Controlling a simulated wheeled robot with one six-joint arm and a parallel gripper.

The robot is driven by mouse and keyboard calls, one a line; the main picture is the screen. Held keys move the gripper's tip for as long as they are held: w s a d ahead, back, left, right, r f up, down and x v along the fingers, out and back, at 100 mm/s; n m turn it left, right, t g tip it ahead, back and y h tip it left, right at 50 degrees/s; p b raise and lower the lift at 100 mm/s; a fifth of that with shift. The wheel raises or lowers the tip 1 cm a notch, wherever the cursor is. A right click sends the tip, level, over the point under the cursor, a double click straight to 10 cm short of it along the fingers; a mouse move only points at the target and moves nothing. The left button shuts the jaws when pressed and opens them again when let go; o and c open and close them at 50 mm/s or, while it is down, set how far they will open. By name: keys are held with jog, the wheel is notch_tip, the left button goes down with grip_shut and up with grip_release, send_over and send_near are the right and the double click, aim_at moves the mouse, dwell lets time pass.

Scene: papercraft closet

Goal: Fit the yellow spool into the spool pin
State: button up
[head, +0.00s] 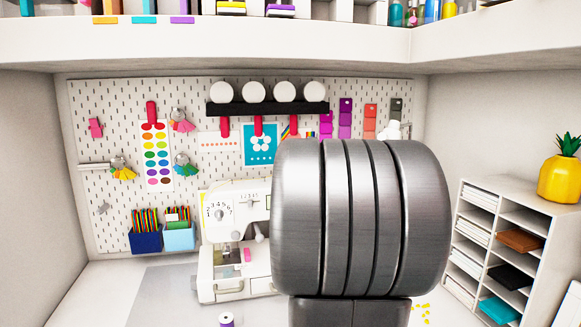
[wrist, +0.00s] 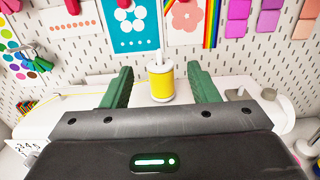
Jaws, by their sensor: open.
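The yellow spool (wrist: 161,84) stands upright on top of the white sewing machine (wrist: 88,97) in the wrist view. The white spool pin (wrist: 158,58) sticks up above it, and the spool appears to be around the pin. My gripper (wrist: 160,72) is open, with one green finger on each side of the spool and a gap on both sides. In the head view the sewing machine (head: 222,245) shows at the middle, while my arm hides the spool, the pin and my gripper.
A pegboard (head: 95,150) with cards and tools stands close behind the machine. A shelf unit (head: 505,220) with a yellow pineapple pot (head: 560,178) stands at the right. The grey mat (head: 165,295) at left looks clear.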

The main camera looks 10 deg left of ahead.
jog(key=v, duration=0.9)
jog(key=shift+s, duration=0.2)
jog(key=p+x, duration=0.1)
jog(key=x, duration=1.2)
jog(key=shift+w, duration=0.4)
jog(key=shift+r, duration=0.15)
